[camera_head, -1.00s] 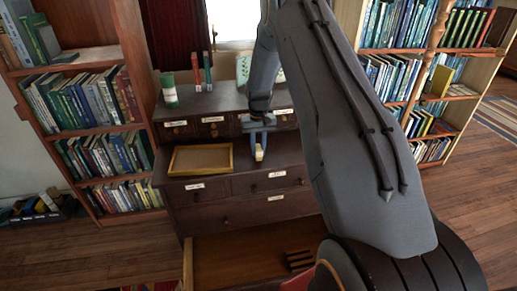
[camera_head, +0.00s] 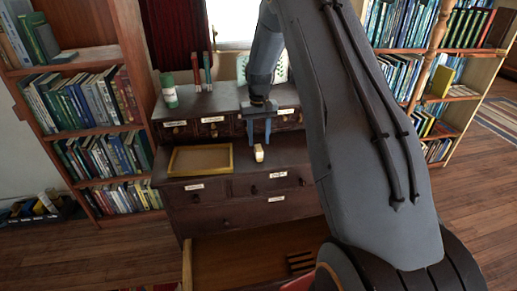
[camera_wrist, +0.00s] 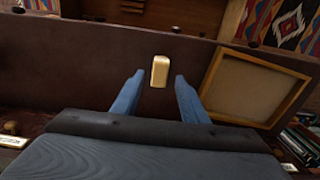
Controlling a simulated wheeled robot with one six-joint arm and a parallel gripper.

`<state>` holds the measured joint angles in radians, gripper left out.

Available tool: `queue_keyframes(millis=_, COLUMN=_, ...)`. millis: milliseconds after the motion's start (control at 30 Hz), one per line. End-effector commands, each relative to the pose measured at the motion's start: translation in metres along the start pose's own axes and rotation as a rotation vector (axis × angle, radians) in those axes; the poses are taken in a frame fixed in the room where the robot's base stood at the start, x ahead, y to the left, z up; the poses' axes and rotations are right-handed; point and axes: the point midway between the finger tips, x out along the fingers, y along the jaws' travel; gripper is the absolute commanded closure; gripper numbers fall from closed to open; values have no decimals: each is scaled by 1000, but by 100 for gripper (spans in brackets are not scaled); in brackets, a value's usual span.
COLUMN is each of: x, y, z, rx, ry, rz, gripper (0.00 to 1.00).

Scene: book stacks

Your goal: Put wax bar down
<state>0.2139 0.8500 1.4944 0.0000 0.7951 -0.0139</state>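The wax bar (camera_head: 259,153) is a small pale block with a yellowish side. It rests on the dark wooden dresser top (camera_head: 290,150), right of the framed tray. It also shows in the wrist view (camera_wrist: 160,71), ahead of my fingers and between their lines. My gripper (camera_head: 259,141) is open, with blue fingers apart and nothing between them. In the wrist view the fingertips (camera_wrist: 158,76) stand on either side of the bar's near end, not touching it.
A yellow-framed tray (camera_head: 175,173) lies on the dresser left of the bar. A green-and-white can (camera_head: 169,91) and two thin books (camera_head: 201,68) stand on the upper ledge. An open lower drawer (camera_head: 225,258) juts out below. Bookshelves flank the dresser.

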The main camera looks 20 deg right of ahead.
Motion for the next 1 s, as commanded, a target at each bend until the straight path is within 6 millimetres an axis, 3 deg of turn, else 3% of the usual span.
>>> queue_keyframes(millis=233, x=-45, y=0, z=-1, rx=0, ry=3, rz=0, gripper=60)
queue_keyframes(millis=467, x=-65, y=-2, z=2, rx=-2, ry=1, rz=0, gripper=60)
queue_keyframes(millis=567, x=-72, y=-10, z=18, rx=-14, ry=2, rz=0, gripper=60)
queue_keyframes(millis=667, x=-82, y=-26, z=53, rx=-38, ry=5, rz=-1, gripper=60)
queue_keyframes(millis=767, x=-91, y=-44, z=102, rx=-69, ry=12, rz=-1, gripper=60)
queue_keyframes(millis=1000, x=-99, y=-71, z=236, rx=-143, ry=29, rz=-3, gripper=60)
